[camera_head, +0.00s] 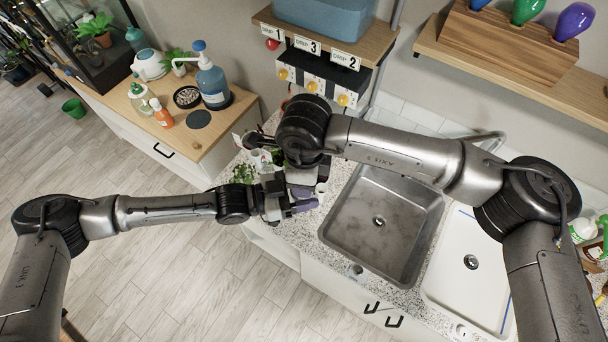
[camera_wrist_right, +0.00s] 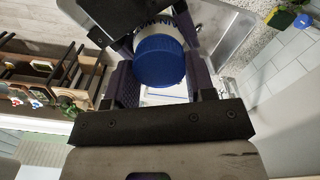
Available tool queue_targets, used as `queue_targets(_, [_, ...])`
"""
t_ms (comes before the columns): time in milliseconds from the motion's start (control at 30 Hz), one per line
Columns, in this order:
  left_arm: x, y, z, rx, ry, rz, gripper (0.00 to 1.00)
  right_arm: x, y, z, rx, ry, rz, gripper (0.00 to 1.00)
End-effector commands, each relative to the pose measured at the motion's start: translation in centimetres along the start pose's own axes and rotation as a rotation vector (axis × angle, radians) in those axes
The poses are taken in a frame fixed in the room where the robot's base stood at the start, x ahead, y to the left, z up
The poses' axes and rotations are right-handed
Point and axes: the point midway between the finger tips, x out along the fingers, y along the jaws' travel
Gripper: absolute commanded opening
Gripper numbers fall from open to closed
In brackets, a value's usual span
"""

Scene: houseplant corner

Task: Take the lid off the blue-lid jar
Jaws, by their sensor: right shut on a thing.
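The blue lid (camera_wrist_right: 160,62) sits on the white, lettered jar (camera_wrist_right: 152,18) in the right wrist view. The jar lies beyond the lid, and I see no gap between them. My right gripper (camera_wrist_right: 163,78) has a dark purple finger on either side of the lid and is shut on it. In the head view the right gripper (camera_head: 303,178) is largely hidden under its own wrist. My left gripper (camera_head: 288,205) is close beside it, near the counter's front edge. The left fingers' opening is hidden, so I cannot tell whether they hold the jar.
The steel sink (camera_head: 380,222) is right of the grippers, with a white basin (camera_head: 470,262) beyond. A small green plant (camera_head: 243,173) is close left of the grippers. A wooden cabinet top (camera_head: 185,145) with bottles stands at upper left. A numbered dispenser (camera_head: 318,75) rises behind.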

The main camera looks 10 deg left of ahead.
Motion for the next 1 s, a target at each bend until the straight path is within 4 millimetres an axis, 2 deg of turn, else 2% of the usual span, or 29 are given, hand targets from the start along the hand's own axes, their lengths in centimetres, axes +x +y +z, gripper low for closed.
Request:
queue_targets(700, [0.08, 0.14, -0.05, 0.000, 0.002, 0.003, 0.00, -0.20, -0.33, 0.26, -1.483, -0.002, -0.001, 0.22])
queue_targets(900, [0.08, 0.14, -0.04, 0.000, 0.001, 0.003, 0.00, -0.19, -0.34, 0.32, -1.827, -0.001, 0.001, 0.22])
queue_targets(1000, [0.07, 0.14, -0.04, 0.000, 0.001, 0.003, 0.00, -0.18, -0.34, 0.33, -1.930, -0.001, 0.001, 0.22])
